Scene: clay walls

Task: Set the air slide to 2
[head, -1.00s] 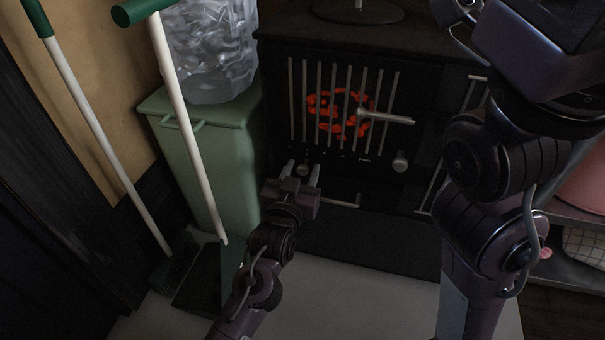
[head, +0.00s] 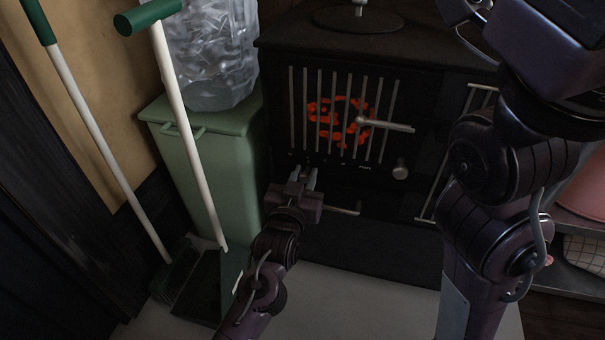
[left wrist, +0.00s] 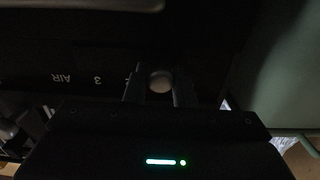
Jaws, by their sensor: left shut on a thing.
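The air slide is low on the front of a black stove (head: 410,110). Its round pale knob shows in the left wrist view (left wrist: 160,80). My left gripper (head: 306,178) reaches up to the stove front and is shut on the knob, one finger on each side (left wrist: 159,88). In the left wrist view, turned upside down, the scale shows AIR (left wrist: 67,78) and a 3 (left wrist: 97,81) left of the knob. A mark nearer the knob is mostly hidden by a finger, so the exact setting is unclear. My right gripper is out of view.
Above the slide are upright bars (head: 334,115) before glowing coals and a door handle (head: 385,124). Another knob (head: 400,169) is to the right. A green bin (head: 210,165) and a white-handled broom (head: 95,125) stand left. My right arm blocks the right side.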

